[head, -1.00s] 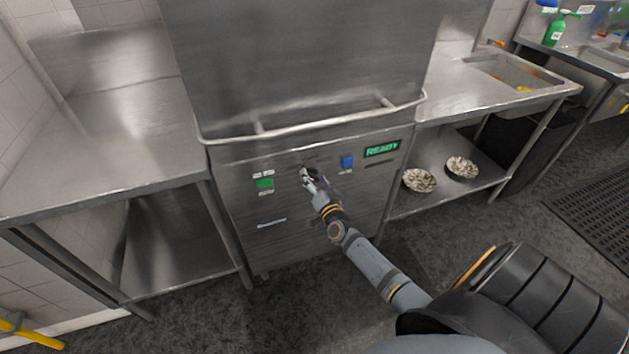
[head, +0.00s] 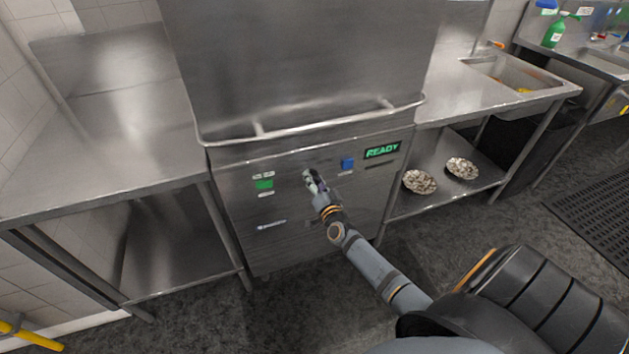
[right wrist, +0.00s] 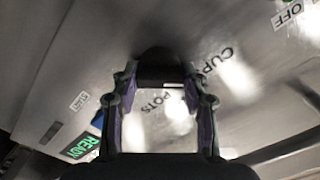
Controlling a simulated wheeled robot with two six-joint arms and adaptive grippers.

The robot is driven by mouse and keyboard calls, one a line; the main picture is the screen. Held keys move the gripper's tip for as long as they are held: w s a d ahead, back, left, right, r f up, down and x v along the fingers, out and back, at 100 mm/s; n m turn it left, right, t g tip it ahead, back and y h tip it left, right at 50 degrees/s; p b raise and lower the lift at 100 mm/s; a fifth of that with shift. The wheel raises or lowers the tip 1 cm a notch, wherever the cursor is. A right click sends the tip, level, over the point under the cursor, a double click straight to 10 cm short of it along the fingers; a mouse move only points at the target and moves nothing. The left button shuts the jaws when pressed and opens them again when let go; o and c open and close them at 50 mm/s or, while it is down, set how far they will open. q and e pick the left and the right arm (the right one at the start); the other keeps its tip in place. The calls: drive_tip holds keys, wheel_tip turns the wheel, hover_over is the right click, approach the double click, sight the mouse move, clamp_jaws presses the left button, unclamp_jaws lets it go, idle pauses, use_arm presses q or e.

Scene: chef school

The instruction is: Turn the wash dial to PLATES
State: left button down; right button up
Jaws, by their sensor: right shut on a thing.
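The wash dial (right wrist: 158,64) is a dark round knob on the steel front panel of the dishwasher (head: 290,235). In the right wrist view it sits between the fingertips of my right gripper (right wrist: 160,80), which is shut on it. The labels CUPS (right wrist: 217,64) and POTS (right wrist: 155,106) show on the panel near the dial. I cannot read a PLATES label or see the dial's pointer. In the head view my right gripper (head: 311,178) reaches the panel and covers the dial. My left gripper is not in view.
A green READY display (head: 382,150) and a blue button (head: 347,162) are right of the dial. A green button (head: 264,184) is left of it. A handle bar (head: 320,122) crosses above. Steel tables (head: 90,165) flank the machine; dishes (head: 420,181) sit on the right shelf.

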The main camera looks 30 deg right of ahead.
drive_tip(key=m, duration=0.4)
drive_tip(key=shift+f+m, duration=0.1)
drive_tip(key=shift+m, duration=0.3)
drive_tip(key=shift+m+b, duration=0.55)
drive_tip(key=shift+m, duration=1.45)
drive_tip(key=o, duration=1.2)
drive_tip(key=shift+c, duration=0.2)
